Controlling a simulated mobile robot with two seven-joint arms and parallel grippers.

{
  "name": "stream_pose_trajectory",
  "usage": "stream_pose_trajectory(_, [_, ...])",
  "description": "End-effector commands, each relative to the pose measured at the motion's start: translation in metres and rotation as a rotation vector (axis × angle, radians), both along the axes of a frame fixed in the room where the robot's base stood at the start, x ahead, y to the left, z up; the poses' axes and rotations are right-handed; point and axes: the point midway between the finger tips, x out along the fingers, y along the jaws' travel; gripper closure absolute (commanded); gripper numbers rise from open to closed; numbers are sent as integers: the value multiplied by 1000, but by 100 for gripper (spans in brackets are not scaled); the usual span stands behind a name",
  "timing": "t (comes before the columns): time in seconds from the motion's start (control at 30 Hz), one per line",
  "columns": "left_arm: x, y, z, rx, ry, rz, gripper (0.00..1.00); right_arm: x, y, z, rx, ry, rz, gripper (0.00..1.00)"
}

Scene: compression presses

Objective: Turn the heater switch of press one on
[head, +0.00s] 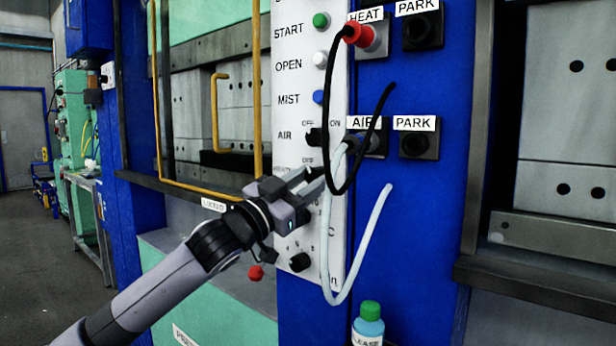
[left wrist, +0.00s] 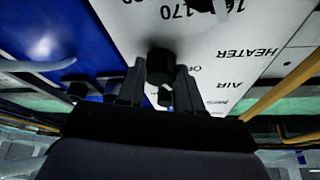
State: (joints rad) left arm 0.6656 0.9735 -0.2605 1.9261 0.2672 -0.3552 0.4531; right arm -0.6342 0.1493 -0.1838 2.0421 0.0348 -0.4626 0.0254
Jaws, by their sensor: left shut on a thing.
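The heater switch is a black knob (left wrist: 160,65) on the white control panel, in line with the upside-down HEATER label in the left wrist view. My left gripper (left wrist: 158,82) has one finger on each side of this knob and is shut on it. In the head view my left gripper (head: 314,184) reaches the white panel (head: 286,110) just below the AIR switch (head: 314,137) and hides the heater knob and most of its label. Which way the heater knob points cannot be made out. My right gripper is not in view.
A black hose with a red connector (head: 359,34) and a pale hose (head: 376,215) hang close to the gripper. HEAT, AIR and PARK sockets sit on the blue column to the right. A yellow guard frame (head: 256,90) stands left. A bottle (head: 369,325) is at the bottom.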

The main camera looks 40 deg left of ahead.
Motion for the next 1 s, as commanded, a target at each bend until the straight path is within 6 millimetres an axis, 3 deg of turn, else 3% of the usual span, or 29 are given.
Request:
stream_pose_trajectory(0.3, [1, 3, 7, 260, -12, 2, 96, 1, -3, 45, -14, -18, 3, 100])
stream_pose_trajectory(0.63, [1, 4, 10, 570, -38, 0, 96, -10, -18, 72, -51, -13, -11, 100])
stream_pose_trajectory(1.0, [0, 4, 9, 842, -62, -1, 96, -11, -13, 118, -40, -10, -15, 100])
